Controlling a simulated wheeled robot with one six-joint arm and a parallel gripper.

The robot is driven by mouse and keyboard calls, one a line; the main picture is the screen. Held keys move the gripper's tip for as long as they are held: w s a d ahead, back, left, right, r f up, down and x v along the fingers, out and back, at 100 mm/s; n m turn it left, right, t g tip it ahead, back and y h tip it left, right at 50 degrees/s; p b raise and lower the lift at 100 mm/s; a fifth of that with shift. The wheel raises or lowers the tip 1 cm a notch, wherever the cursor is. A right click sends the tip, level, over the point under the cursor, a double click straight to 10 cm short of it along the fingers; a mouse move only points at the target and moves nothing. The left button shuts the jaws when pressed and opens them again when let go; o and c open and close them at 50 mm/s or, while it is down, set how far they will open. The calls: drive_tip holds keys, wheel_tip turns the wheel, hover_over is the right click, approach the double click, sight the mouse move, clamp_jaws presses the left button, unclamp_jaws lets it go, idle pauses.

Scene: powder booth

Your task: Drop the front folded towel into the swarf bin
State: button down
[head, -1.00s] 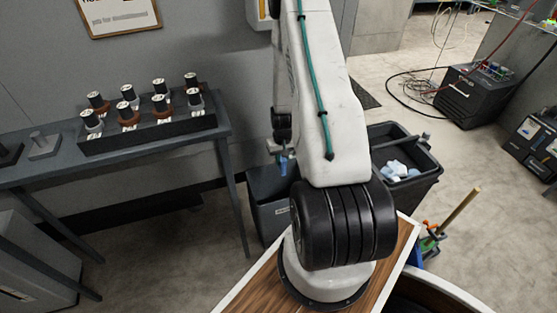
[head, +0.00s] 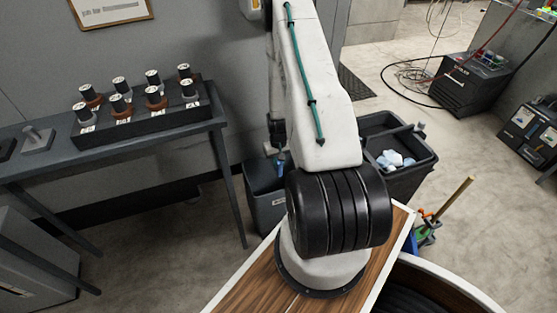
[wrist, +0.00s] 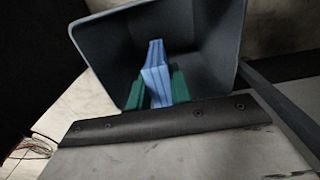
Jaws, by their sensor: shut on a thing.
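A blue folded towel (wrist: 155,75) is pinched between the green fingers of my gripper (wrist: 159,90) in the wrist view. Beyond it opens a grey bin (wrist: 103,58), whose visible inside looks empty. In the head view my gripper (head: 277,150) is partly hidden behind my arm, with a bit of the blue towel (head: 280,166) below it. It hangs at the mouth of a small dark grey bin (head: 263,212) with a pale label, too small to read. I cannot tell how far the towel reaches inside the rim.
A larger dark bin (head: 416,178) holding white and blue pieces stands right of my arm. A dark table (head: 150,148) at left carries a rack (head: 142,130) of several cylindrical parts. Floor between is clear.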

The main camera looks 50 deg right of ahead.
drive_tip(key=c, duration=1.2)
unclamp_jaws()
drive_tip(key=shift+r, duration=0.1)
wheel_tip(320, 180, up, 8)
drive_tip(key=shift+f, duration=0.2)
